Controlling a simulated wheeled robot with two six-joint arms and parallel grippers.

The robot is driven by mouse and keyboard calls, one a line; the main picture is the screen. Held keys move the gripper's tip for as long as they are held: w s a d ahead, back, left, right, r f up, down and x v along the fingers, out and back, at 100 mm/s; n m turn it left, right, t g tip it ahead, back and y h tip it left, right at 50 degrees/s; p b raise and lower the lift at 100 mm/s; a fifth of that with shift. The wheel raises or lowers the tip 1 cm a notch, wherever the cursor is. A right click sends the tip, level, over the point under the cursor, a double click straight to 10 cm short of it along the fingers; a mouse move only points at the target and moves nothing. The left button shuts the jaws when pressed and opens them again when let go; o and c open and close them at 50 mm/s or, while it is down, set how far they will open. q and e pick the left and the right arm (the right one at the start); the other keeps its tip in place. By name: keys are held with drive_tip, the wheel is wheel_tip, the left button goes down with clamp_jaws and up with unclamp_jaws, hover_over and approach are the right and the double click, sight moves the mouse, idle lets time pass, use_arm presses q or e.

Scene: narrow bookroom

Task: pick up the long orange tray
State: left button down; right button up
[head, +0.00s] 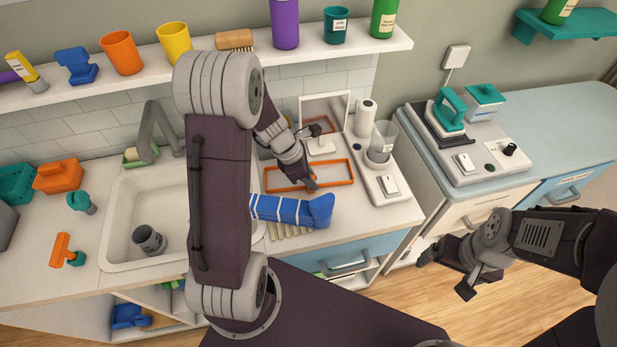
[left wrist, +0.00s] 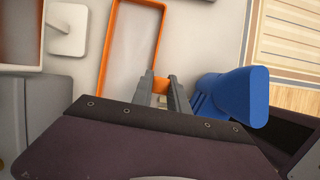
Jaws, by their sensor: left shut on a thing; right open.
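The long orange tray (head: 335,183) lies on the white counter to the right of the sink. It is a shallow rectangle with an orange rim and a pale inside. My left gripper (head: 312,183) reaches down to its near long side in the head view. In the left wrist view, the fingers of my left gripper (left wrist: 161,88) are shut on the end of the orange tray (left wrist: 108,45). I cannot tell whether the tray is off the counter. My right gripper (head: 443,272) is open and empty, out over the floor at the right.
A blue boot-shaped object (head: 292,210) lies close beside the tray; it also shows in the left wrist view (left wrist: 235,95). A white stand with a mirror-like panel (head: 322,112) is behind the tray. A device with a clear cup (head: 381,143) stands to the right. The sink (head: 125,220) is left.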

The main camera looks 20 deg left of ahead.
idle(0.3)
use_arm(q)
wheel_tip(320, 180, up, 10)
drive_tip(key=p, duration=0.2)
drive_tip(key=shift+f+p, duration=0.2)
drive_tip(key=shift+p, duration=0.2)
drive_tip(key=shift+r, duration=0.25)
